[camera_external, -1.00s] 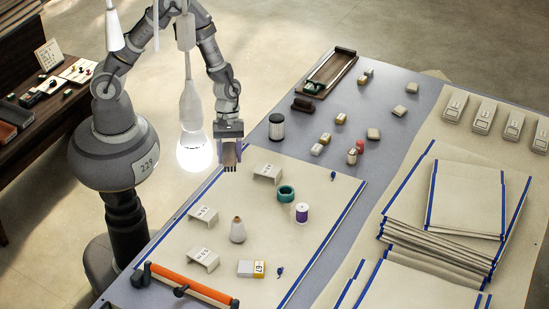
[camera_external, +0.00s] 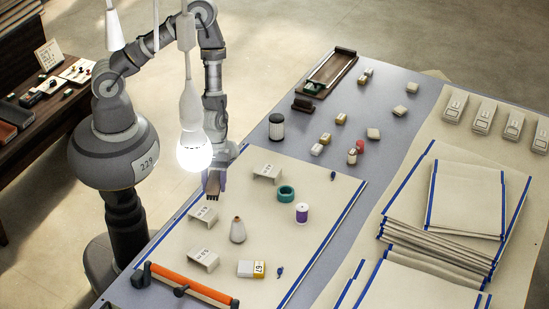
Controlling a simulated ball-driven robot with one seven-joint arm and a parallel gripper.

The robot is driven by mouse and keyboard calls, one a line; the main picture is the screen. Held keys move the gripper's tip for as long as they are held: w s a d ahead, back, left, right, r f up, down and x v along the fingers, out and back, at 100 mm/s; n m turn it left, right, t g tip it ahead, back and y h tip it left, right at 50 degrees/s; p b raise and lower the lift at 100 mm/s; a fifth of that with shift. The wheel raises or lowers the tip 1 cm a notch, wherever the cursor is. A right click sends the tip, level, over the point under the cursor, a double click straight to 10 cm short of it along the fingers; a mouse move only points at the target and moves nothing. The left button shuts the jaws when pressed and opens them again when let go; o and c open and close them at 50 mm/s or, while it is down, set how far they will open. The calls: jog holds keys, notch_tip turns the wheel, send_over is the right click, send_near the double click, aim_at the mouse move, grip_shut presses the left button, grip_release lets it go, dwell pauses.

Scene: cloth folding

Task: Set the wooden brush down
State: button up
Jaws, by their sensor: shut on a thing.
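My gripper (camera_external: 214,181) is shut on the wooden brush (camera_external: 213,190), a small brown block with a darker top and pale bristles at the lower end. It is over the left edge of the cream cloth (camera_external: 262,215) with blue borders, just above a white numbered stand (camera_external: 204,213) in the picture. I cannot tell whether the brush touches the cloth. The glowing lamp (camera_external: 194,152) hangs in front of part of my arm.
On the cloth are more white stands (camera_external: 267,172), a teal ring (camera_external: 286,193), a purple spool (camera_external: 302,212), a cone-shaped bottle (camera_external: 237,231) and a yellow-white block (camera_external: 252,268). An orange roller (camera_external: 190,284) lies at the front edge. Folded cloths (camera_external: 465,200) are stacked at right.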

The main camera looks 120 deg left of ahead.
send_over(258, 217)
jog(key=s+a, duration=0.1)
jog(key=shift+a+f+b, duration=0.1)
jog(key=shift+f+b, duration=0.35)
jog(key=shift+f, duration=0.3)
jog(key=shift+w+f+b, duration=0.15)
jog(key=shift+f+b, duration=0.3)
jog(key=shift+f, duration=0.4)
jog(key=shift+w+f+b, duration=0.1)
jog(key=shift+f+b, duration=0.3)
jog(key=shift+f, duration=0.45)
jog(key=shift+f, duration=0.15)
jog(key=o, duration=1.1)
